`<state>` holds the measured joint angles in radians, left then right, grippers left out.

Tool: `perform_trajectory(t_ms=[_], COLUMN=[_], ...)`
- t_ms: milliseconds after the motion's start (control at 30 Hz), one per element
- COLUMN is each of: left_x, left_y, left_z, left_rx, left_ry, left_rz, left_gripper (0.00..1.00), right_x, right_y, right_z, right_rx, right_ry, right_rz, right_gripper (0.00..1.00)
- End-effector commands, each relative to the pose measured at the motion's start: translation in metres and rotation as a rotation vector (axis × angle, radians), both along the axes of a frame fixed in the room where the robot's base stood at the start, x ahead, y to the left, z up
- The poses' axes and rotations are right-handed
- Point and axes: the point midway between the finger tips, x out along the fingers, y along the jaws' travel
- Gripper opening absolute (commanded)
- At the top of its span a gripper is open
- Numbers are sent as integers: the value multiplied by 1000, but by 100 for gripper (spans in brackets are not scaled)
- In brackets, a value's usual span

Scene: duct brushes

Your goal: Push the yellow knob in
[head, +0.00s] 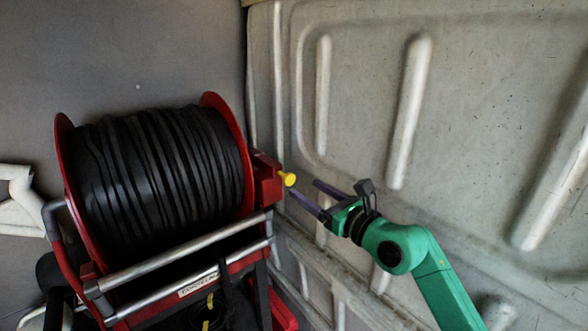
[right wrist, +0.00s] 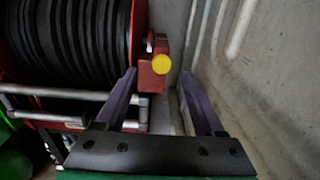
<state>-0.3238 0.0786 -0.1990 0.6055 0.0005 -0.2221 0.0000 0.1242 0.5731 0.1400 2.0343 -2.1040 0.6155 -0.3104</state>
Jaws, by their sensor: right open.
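The yellow knob (head: 288,179) sticks out from the right side of the red bracket (head: 266,180) on the hose reel. In the right wrist view the knob (right wrist: 161,64) shows as a round yellow disc, beyond the fingertips and between their lines. My right gripper (head: 308,193) is open and empty, with its two dark purple fingers pointing left toward the knob. A small gap shows between the fingertips and the knob. In the right wrist view the open fingers of my right gripper (right wrist: 157,76) point forward at the bracket. My left gripper is not in view.
The red reel (head: 62,150) carries wound black hose (head: 160,165) and has silver rails (head: 180,256) in front. A ribbed pale metal wall (head: 370,130) stands close behind and right of my right gripper. A white object (head: 20,205) is at the far left.

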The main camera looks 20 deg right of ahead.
Motion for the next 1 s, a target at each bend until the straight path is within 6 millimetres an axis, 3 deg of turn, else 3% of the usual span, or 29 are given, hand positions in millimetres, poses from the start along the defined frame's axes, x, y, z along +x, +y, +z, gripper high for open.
perform_trajectory(t_ms=[100,300,567,733,767,1000], left_x=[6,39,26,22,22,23], left_y=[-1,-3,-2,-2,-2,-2], left_z=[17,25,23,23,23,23], left_rx=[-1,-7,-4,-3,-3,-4], left_ry=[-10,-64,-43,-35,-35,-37], left_rz=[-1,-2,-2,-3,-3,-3], left_gripper=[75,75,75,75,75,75], right_x=[28,53,55,55,55,55], right_y=[11,21,22,22,22,22], right_z=[6,1,0,0,0,-1], right_rx=[3,2,0,1,1,1], right_ry=[0,1,0,0,0,1], right_rz=[1,1,1,1,1,1], right_gripper=[70,70,70,5,0,0])
